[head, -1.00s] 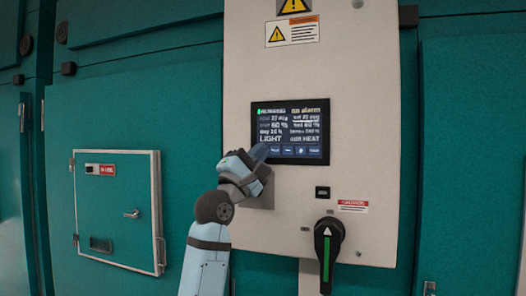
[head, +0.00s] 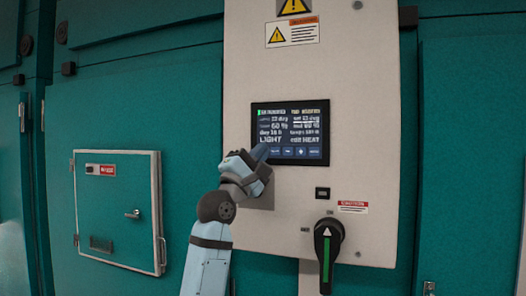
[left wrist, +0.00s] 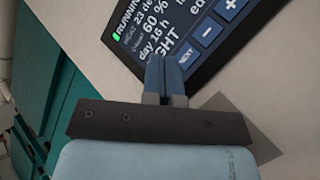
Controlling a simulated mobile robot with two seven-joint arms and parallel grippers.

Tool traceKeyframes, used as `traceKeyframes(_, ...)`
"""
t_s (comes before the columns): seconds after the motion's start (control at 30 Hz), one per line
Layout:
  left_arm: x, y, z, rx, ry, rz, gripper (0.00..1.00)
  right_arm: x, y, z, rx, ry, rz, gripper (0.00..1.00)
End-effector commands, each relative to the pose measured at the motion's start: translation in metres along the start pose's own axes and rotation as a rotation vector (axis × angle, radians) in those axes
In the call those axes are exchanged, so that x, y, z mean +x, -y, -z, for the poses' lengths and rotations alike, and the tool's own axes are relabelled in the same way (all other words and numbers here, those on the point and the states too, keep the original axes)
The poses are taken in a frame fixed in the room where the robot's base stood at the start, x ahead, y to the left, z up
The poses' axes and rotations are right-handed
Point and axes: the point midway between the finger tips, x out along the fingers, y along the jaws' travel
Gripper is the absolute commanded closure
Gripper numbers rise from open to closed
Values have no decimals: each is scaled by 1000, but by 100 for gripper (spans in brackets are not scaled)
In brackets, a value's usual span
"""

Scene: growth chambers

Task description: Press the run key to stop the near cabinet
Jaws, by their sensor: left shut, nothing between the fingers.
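The near cabinet's touch screen (head: 290,122) is lit on the pale control panel, with a row of blue keys (head: 300,151) along its bottom. In the left wrist view the screen (left wrist: 150,22) shows a green mark beside "RUNNING", and the keys NEXT (left wrist: 186,57), minus (left wrist: 208,34) and plus (left wrist: 231,6). My left gripper (head: 262,151) is shut and empty, its tips at the screen's lower left corner. The closed fingers (left wrist: 165,72) cover the spot beside NEXT, so any key there is hidden. I cannot tell whether they touch the screen. My right gripper is out of view.
Below the screen are a small black switch (head: 322,193) and a large black rotary handle (head: 328,255) with a green stripe. A teal hatch door (head: 118,210) with a latch is at left. Warning labels (head: 292,32) sit above the screen.

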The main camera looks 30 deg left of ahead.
Motion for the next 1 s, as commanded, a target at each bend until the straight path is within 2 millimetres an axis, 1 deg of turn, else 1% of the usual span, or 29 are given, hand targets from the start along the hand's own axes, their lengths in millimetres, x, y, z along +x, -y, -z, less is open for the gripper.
traceKeyframes(1.0,7,8,7,1,-4,6,100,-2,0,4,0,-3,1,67)
